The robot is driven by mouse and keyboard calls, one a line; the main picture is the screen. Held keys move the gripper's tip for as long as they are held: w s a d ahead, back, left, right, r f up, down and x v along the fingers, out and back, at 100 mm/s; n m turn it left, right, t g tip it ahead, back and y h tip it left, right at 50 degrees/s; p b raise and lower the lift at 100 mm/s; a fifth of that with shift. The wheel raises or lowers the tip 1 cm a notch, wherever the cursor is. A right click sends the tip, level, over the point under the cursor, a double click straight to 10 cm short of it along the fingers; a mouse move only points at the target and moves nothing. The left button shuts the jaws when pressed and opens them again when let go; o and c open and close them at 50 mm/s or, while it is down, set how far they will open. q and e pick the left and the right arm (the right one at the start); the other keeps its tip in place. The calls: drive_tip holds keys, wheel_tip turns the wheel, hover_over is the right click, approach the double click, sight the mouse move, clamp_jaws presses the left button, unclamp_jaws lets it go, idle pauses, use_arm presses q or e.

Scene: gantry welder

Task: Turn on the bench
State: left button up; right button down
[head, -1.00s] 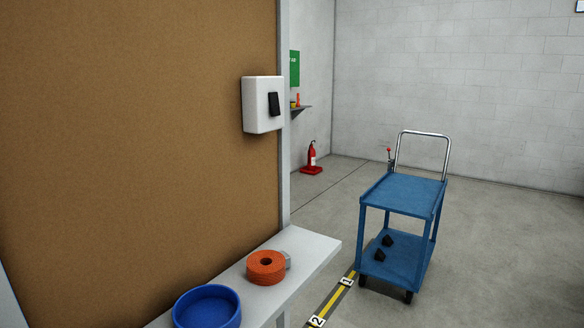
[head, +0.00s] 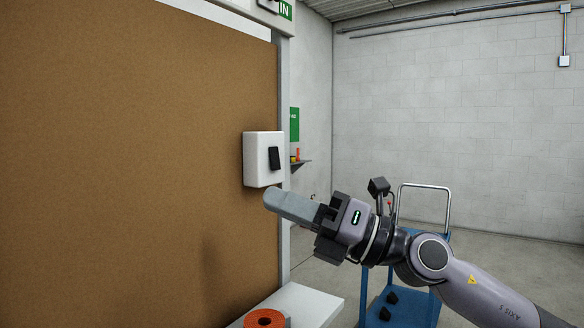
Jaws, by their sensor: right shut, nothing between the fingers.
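A white switch box (head: 257,159) with a black rocker switch (head: 274,158) on its front is fixed near the right edge of the brown board (head: 140,150). My right gripper (head: 268,197) is shut and empty. Its fingers point left, and in the picture their tips lie just below the box's lower right corner. I cannot tell how far the tips are from the box in depth. The rocker is not covered by the gripper. My left gripper is not in view.
A white shelf (head: 300,306) runs below the board, with an orange roll (head: 265,318) on it. A blue cart (head: 376,312) stands on the floor behind my right arm, partly hidden. A grey post (head: 284,230) edges the board. Open floor lies beyond.

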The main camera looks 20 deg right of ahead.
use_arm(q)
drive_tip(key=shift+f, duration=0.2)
use_arm(e)
drive_tip(key=w+d+r+n+t+h, duration=0.1)
drive_tip(key=d+r+n+h, duration=0.2)
drive_tip(key=d, duration=1)
wheel_tip(320, 180, up, 3)
drive_tip(key=h, duration=0.5)
drive_tip(key=shift+w+d+n+h, duration=0.3)
drive_tip(key=shift+w+d+n, duration=0.05)
drive_tip(key=shift+w+n, duration=0.05)
drive_tip(key=shift+r, duration=0.1)
drive_tip(key=p, duration=0.3)
approach(278, 165)
drive_tip(key=x, duration=0.5)
drive_tip(key=shift+w+a+r, duration=0.1)
drive_tip(key=shift+w+a, duration=0.1)
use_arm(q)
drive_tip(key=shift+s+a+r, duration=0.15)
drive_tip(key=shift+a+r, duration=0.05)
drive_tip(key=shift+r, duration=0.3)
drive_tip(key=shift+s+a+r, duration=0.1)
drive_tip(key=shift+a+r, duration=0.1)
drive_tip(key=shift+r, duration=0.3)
use_arm(e)
drive_tip(key=shift+w+a+f, duration=0.2)
drive_tip(key=shift+w+a, duration=0.2)
drive_tip(key=shift+w, duration=0.15)
